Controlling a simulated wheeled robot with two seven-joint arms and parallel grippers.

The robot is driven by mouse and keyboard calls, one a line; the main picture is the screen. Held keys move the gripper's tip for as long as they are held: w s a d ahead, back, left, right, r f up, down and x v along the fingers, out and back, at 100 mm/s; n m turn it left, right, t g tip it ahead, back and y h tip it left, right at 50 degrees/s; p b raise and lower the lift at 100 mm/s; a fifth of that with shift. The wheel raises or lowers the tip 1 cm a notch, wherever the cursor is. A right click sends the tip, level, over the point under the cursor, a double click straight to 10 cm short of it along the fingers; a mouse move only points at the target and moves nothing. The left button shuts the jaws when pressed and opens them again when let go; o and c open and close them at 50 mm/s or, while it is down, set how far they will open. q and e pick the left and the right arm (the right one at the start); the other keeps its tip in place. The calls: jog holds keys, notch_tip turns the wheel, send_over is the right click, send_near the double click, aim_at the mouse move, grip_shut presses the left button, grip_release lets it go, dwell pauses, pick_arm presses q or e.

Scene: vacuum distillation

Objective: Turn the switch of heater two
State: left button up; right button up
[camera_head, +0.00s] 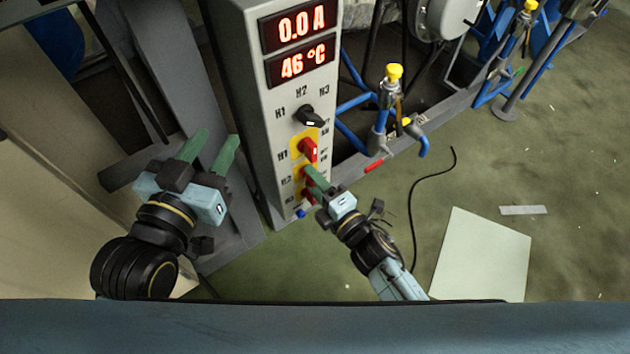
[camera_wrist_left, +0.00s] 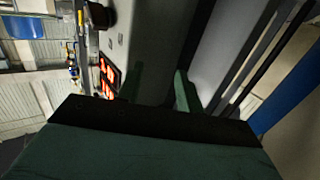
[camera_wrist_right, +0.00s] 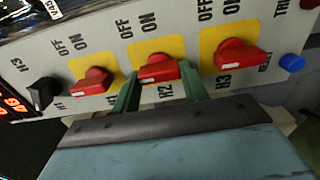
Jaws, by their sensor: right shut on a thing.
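The control panel (camera_head: 272,130) has three red rotary switches on yellow plates. In the right wrist view, the heater two switch (camera_wrist_right: 158,69), labelled H2, sits between the H1 switch (camera_wrist_right: 92,80) and the H3 switch (camera_wrist_right: 242,57). My right gripper (camera_wrist_right: 160,90) is shut on the H2 switch, with one green finger on each side of it. In the head view, the right gripper (camera_head: 315,178) partly hides the lower switches. Their exact turn angle is hard to tell. My left gripper (camera_head: 212,150) is open and empty, left of the panel.
Red displays on the panel read 0.0 A (camera_head: 299,25) and 46 °C (camera_head: 303,63). A black selector knob (camera_head: 310,116) sits above the switches, and a blue button (camera_wrist_right: 291,63) beside H3. Blue stands with yellow-capped valves (camera_head: 394,72) stand right of the panel.

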jog(key=o, duration=1)
pick_arm(q)
jog(key=s+a+f+g+y+p, duration=0.3)
jog(key=s+a+f+g, duration=0.1)
jog(key=s+f+g, duration=0.3)
jog(key=shift+s+a+f+n+g, duration=0.35)
jog(key=shift+f+g, duration=0.75)
jog(key=shift+f, duration=1.15)
pick_arm(e)
jog(key=shift+v, duration=6.75)
